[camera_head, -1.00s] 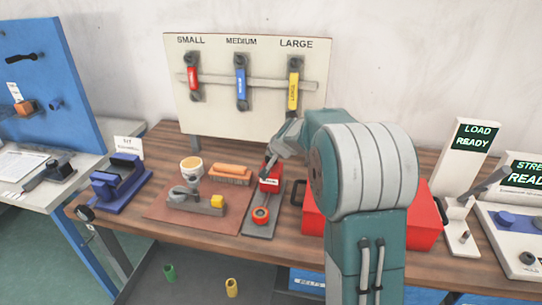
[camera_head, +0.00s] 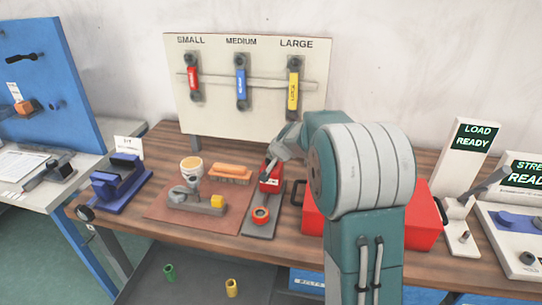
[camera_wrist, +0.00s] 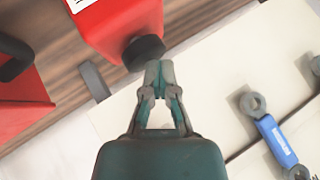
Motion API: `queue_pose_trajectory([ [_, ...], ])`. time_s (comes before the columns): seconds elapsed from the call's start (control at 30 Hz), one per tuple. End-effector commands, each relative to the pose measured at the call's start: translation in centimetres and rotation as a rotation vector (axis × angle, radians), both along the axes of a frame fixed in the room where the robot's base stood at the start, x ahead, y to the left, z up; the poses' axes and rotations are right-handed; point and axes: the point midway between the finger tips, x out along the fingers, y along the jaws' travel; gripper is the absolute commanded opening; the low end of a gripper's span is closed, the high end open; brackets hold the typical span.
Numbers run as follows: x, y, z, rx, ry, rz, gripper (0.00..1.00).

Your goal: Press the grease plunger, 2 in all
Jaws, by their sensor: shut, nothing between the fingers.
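The grease plunger is a red block with a white label (camera_head: 270,180), standing on a grey plate on the wooden bench in the head view. In the wrist view its red body (camera_wrist: 118,25) fills the top, with a round black knob (camera_wrist: 143,52) at its end. My gripper (camera_wrist: 160,72) is shut and empty, its fingertips right by the knob. Whether they touch it I cannot tell. In the head view my gripper (camera_head: 270,164) is at the top of the red block and partly hides the knob.
A red ring-shaped piece (camera_head: 261,215) sits at the front of the same plate. A brown mat (camera_head: 160,208) with a clamp, brush and cup lies to the left. A red case (camera_head: 425,225) stands close on the right. The wrench board (camera_head: 215,110) rises behind.

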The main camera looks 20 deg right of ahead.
Motion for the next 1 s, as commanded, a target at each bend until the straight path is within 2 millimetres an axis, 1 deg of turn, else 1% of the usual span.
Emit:
queue_pose_trajectory([
  [0.23,0.0,0.0,0.1,0.001,0.001,0.001,0.0],
  [0.73,0.0,0.0,2.7,0.0,0.0,0.002,0.0],
  [1.0,0.0,0.0,3.2,0.0,0.001,0.001,0.0],
])
